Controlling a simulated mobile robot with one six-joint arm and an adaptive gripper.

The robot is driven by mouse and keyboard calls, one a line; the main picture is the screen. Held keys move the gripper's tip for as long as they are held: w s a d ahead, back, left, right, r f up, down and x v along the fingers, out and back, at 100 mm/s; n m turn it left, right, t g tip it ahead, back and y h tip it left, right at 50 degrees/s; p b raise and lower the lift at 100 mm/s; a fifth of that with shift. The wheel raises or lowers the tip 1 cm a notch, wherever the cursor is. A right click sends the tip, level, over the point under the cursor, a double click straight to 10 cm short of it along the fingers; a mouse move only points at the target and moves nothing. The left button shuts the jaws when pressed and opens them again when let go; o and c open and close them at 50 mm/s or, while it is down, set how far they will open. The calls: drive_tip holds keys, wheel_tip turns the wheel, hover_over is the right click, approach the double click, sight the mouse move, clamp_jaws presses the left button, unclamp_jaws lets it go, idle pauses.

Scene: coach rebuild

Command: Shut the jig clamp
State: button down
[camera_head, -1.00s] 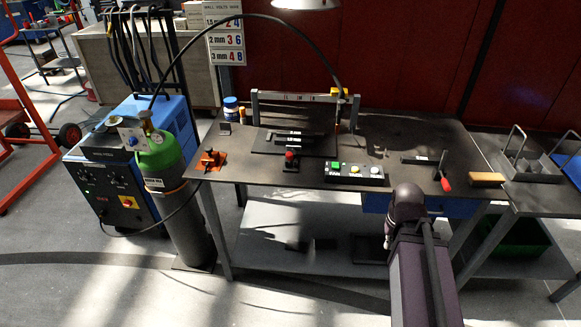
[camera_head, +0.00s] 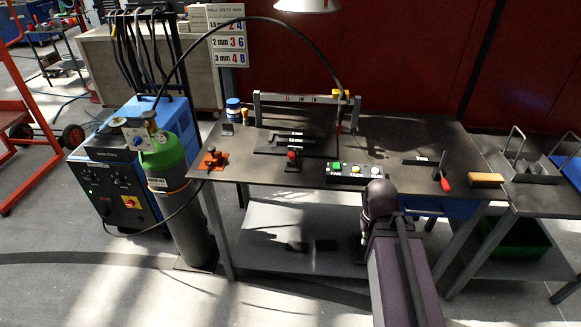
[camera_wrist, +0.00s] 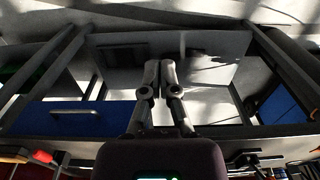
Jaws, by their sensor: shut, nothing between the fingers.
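The jig appears to be the dark stacked plates (camera_head: 268,145) under a grey crossbar frame. A small black piece with a red knob (camera_head: 292,156) stands at its front edge. A lever with a red handle (camera_head: 446,184) is at the table's right front, its handle down near the edge. An orange-based fixture (camera_head: 213,160) sits at the left corner. I cannot tell which is the jig clamp. My gripper (camera_wrist: 160,72) is shut and empty, its fingers side by side in the wrist view, in front of the table and below its top. My arm hides it in the head view.
A control box (camera_head: 352,172) with coloured buttons sits at the table's front middle. A wood-backed brush (camera_head: 486,180) lies at the right. A blue drawer (camera_wrist: 82,117) hangs under the top, close to my gripper. A gas cylinder (camera_head: 187,215) stands left of the table.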

sight(292, 158)
drive_tip(key=shift+a, duration=0.15)
drive_tip(key=w+a+f+m+t+y+b, duration=0.2)
drive_tip(key=w+a+f+m+t+b, duration=0.15)
drive_tip(key=w+a+t+b, duration=0.5)
drive_tip(key=w+a+f+m+t+y+b, duration=0.15)
drive_tip(key=w+a+f+t+b, duration=0.35)
drive_tip(key=w+b, duration=0.5)
drive_tip(key=s+a+r+m+t+b, duration=0.4)
drive_tip(key=a+m+t+b, duration=0.3)
drive_tip(key=b, duration=0.8)
drive_tip(key=m+t+y, duration=0.1)
drive_tip(key=m+t, duration=0.1)
drive_tip(key=t, duration=0.2)
drive_tip(key=shift+s+a+r+m+t+b, duration=0.15)
drive_tip(key=shift+a+m+t+b, duration=0.15)
drive_tip(key=shift+a+t+b, duration=0.1)
drive_tip(key=shift+r, duration=0.1)
drive_tip(key=shift+p+x, duration=4.35)
drive_tip(key=shift+x, duration=2.65)
